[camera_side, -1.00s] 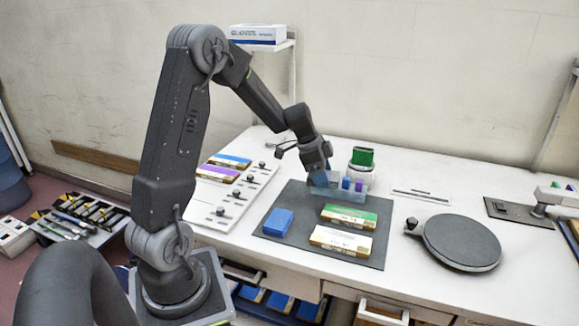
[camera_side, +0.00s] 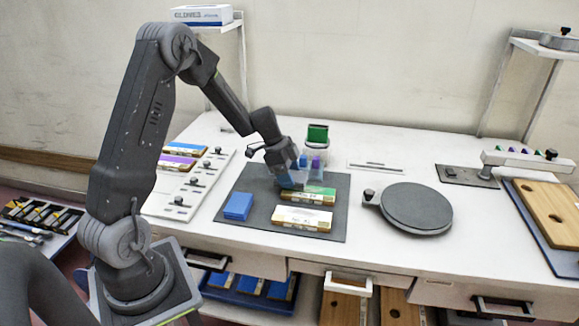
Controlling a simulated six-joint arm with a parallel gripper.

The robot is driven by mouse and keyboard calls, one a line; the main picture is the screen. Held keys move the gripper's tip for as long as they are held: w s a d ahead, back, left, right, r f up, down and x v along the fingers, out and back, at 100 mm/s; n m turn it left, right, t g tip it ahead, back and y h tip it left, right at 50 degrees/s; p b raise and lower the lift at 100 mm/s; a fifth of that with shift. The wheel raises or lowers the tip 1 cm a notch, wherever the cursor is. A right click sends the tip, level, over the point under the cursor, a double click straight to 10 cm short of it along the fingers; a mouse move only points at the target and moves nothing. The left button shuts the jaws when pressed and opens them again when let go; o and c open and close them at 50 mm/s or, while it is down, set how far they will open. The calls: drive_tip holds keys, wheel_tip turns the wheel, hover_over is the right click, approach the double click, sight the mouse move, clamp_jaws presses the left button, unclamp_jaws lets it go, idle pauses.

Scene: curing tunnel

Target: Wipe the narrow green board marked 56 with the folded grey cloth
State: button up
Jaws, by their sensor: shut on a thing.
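The narrow green-topped board (camera_side: 318,195) lies on the dark grey mat (camera_side: 335,229), behind a white-topped board (camera_side: 302,218). Its markings are too small to read. My gripper (camera_side: 290,180) is shut on a small pale grey-blue thing, probably the folded grey cloth, largely hidden by the fingers. It is at the left end of the green board, low over it. I cannot tell whether the held thing touches the board.
Clear tray with blue and purple items (camera_side: 316,163) stands just behind the board. A blue block (camera_side: 238,206) is at the mat's left. A round dark plate (camera_side: 416,208) is to the right.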

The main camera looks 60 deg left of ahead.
sight(334, 193)
drive_tip(key=shift+f, duration=0.5)
drive_tip(key=shift+w+d+f, duration=0.35)
drive_tip(key=shift+w+f, duration=0.05)
drive_tip(key=shift+f, duration=0.15)
drive_tip(key=shift+w+d+r, duration=0.15)
drive_tip(key=shift+w+d, duration=0.1)
drive_tip(key=shift+d, duration=0.05)
drive_tip(key=shift+w+d, duration=1.8)
drive_tip(key=shift+w, duration=0.05)
drive_tip(key=shift+w+d, duration=0.3)
drive_tip(key=shift+d, duration=0.05)
drive_tip(key=shift+w+d, duration=1.25)
drive_tip(key=shift+d, duration=0.05)
drive_tip(key=shift+s+a, duration=4.1)
drive_tip(key=shift+a, duration=0.05)
drive_tip(key=shift+r, duration=3.9)
